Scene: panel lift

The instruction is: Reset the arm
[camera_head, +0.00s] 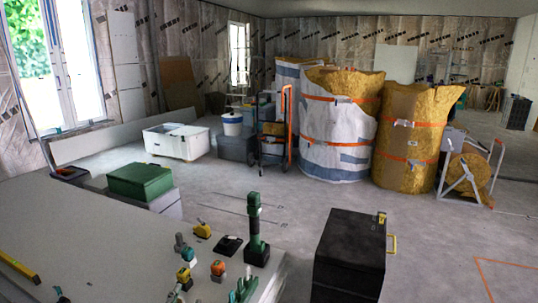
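Neither of my grippers shows in the head view, and no part of my arms can be made out. A large pale grey flat surface (95,240), like a tabletop or panel, fills the lower left. On its right part stand a tall green and black tool (254,230), a small yellow tool (203,230), a flat black item (228,245) and an orange-topped item (218,268). A green item (244,291) is cut off by the bottom edge.
A black box (349,255) stands on the floor at front right. A green case (140,180) sits beyond the pale surface. Large insulation rolls (412,140), a hand truck (287,130) and a white tub (177,142) stand farther back. The floor (440,250) at right is mostly clear.

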